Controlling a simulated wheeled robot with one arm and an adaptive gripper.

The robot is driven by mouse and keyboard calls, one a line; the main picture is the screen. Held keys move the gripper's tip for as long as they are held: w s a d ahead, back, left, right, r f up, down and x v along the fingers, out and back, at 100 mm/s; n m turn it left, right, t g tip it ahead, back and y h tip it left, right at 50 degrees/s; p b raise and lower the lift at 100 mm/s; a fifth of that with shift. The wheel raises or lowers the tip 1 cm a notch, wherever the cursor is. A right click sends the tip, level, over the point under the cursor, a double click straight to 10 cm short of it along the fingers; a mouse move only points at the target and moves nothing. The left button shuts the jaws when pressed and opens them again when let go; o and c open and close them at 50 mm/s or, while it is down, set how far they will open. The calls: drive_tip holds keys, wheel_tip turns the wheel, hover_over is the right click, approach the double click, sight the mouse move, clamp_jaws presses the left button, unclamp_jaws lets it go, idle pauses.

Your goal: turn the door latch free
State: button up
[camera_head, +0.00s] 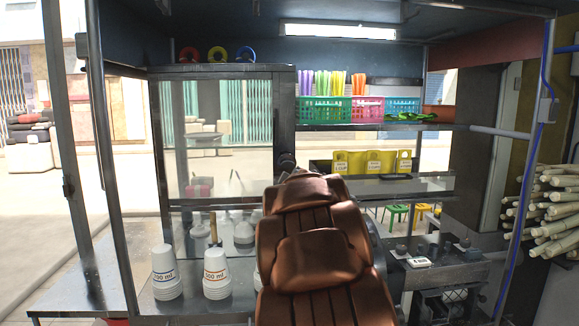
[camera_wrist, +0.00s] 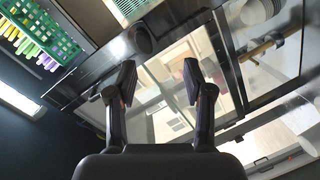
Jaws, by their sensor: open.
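In the wrist view, a dark round knob (camera_wrist: 143,38), which looks like the latch, sits on a dark metal frame (camera_wrist: 95,72). My gripper (camera_wrist: 158,78) is open and empty, its two fingers apart. The knob lies beyond the fingertips, a little left of the middle of the gap, and appears not to be between them. Glass panes show behind the fingers. In the head view, the glass door (camera_head: 225,120) stands behind and left of my brown arm. My arm hides most of the gripper there. I cannot tell whether the small dark shape above the arm is gripper or latch.
White cup stacks (camera_head: 216,272) stand on the counter left of my arm. Green basket (camera_head: 325,109) and pink basket (camera_head: 367,108) sit on a shelf. Sugarcane stalks (camera_head: 555,215) are piled at right. A metal post (camera_head: 108,170) borders the stall at left.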

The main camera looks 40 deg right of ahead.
sight(289, 165)
drive_tip(key=shift+w+d+r+n+t+y+p, duration=0.2)
drive_tip(key=shift+w+d+n+t+y+p, duration=0.3)
drive_tip(key=shift+w+d+n+t+y, duration=0.75)
drive_tip(key=shift+w+d+r+n+t+y+p, duration=0.3)
drive_tip(key=shift+w+d+n+y+p, duration=0.3)
drive_tip(key=shift+w+d+n, duration=1.3)
drive_tip(key=shift+w+d+r+n+t+y+p, duration=0.15)
drive_tip(key=shift+w+d+n+t+y+p, duration=0.3)
drive_tip(key=shift+w+d+n+t+y, duration=1.05)
drive_tip(key=shift+w+a+g+h, duration=0.35)
drive_tip(key=shift+w+g+h, duration=0.2)
drive_tip(key=shift+w+g, duration=0.1)
clamp_jaws()
